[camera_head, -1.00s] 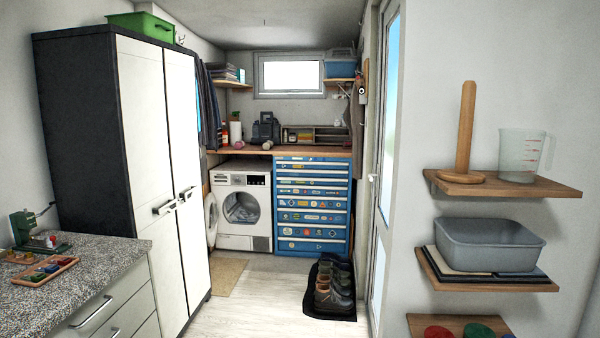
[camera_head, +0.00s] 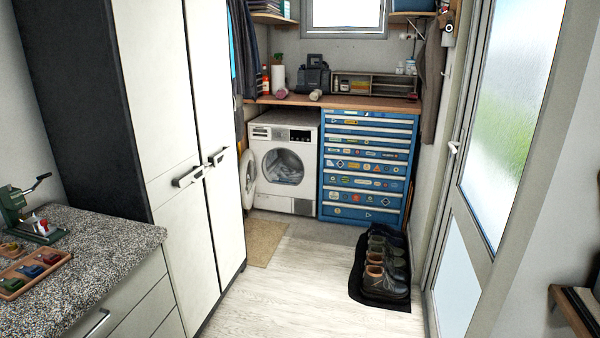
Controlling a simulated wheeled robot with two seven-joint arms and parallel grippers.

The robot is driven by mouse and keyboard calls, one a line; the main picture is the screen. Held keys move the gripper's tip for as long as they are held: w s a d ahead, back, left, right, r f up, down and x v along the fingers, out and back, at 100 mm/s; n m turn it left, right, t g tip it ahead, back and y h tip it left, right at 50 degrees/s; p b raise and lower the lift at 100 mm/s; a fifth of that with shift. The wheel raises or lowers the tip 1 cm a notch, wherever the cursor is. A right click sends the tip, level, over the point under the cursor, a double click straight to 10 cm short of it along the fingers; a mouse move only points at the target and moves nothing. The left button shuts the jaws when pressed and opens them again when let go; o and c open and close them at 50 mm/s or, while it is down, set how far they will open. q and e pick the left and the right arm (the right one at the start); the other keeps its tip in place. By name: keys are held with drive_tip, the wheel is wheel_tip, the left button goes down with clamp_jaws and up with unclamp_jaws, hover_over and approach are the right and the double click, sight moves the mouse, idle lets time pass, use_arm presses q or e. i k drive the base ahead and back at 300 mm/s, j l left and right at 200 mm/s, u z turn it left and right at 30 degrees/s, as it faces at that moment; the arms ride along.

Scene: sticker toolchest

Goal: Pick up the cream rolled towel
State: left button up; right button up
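A small cream roll (camera_head: 315,95), which looks like the rolled towel, lies on the wooden worktop (camera_head: 385,103) at the back of the room. It sits in front of a dark machine, near the worktop's front edge, and is small in the picture. A mauve roll (camera_head: 283,93) lies to its left. Neither of my grippers is in view.
Under the worktop stand a washing machine (camera_head: 284,160) with its door open and a blue drawer chest (camera_head: 365,168). Shoes on a black mat (camera_head: 385,295) lie on the floor at right. A white cabinet (camera_head: 165,120) flanks the left. The pale floor (camera_head: 300,290) between is clear.

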sight(317, 94)
drive_tip(key=i, duration=4.55)
drive_tip(key=j+u, duration=0.05)
drive_tip(key=j, duration=0.1)
